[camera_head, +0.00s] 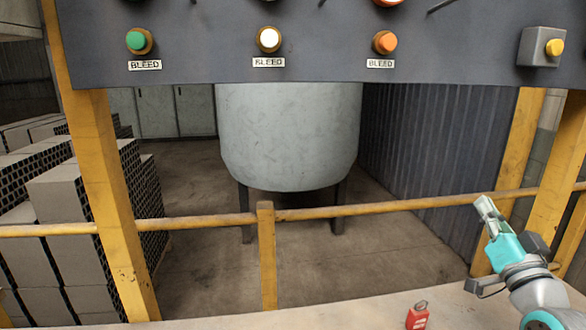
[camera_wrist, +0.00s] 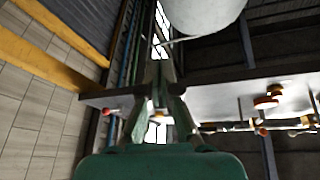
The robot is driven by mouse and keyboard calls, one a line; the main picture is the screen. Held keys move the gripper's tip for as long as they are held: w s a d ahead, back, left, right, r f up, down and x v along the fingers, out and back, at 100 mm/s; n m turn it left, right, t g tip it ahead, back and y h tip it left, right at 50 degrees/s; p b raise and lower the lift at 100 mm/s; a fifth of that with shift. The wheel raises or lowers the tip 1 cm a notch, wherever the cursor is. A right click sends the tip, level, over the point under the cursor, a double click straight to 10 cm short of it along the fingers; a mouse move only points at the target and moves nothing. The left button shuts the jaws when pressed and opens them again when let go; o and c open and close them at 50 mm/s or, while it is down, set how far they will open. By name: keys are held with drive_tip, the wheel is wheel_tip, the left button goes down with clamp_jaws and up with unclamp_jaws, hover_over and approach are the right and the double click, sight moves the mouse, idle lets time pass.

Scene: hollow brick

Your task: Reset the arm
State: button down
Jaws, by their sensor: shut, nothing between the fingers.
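My arm comes in at the lower right of the head view. My gripper (camera_head: 484,208) points up and to the left, in front of the yellow rail, below the right part of the panel. It is shut and holds nothing. In the wrist view its fingers (camera_wrist: 161,75) come together in front of the green gripper body. The fingers are clear of the panel's buttons.
A dark panel (camera_head: 330,65) with green, white, orange and yellow buttons hangs above. A red padlock (camera_head: 417,316) is on the pale surface (camera_head: 330,318) below. Yellow posts and a rail (camera_head: 360,208) stand before a grey tank (camera_head: 290,135). Hollow bricks (camera_head: 65,195) are stacked left.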

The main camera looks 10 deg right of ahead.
drive_tip(key=s+a+f+g, duration=0.1)
drive_tip(key=s+a+f, duration=0.4)
drive_tip(key=f, duration=0.5)
drive_tip(key=s+a+f+g, duration=0.2)
drive_tip(key=s+a+f, duration=0.25)
drive_tip(key=f, duration=0.55)
drive_tip(key=s+a+f+g, duration=0.1)
drive_tip(key=s+a+f, duration=0.4)
drive_tip(key=f, duration=0.6)
drive_tip(key=s+a+f+n+g+y, duration=0.1)
drive_tip(key=s+a+f+n, duration=0.1)
drive_tip(key=s, duration=0.7)
drive_tip(key=s+a+f+n+g+y, duration=0.1)
drive_tip(key=s+a, duration=0.3)
drive_tip(key=s, duration=0.6)
drive_tip(key=s+a+f+n+g+y, duration=0.1)
drive_tip(key=s+a+f+n, duration=0.2)
drive_tip(key=s, duration=0.6)
drive_tip(key=shift+s+f, duration=0.15)
drive_tip(key=shift+f, duration=0.15)
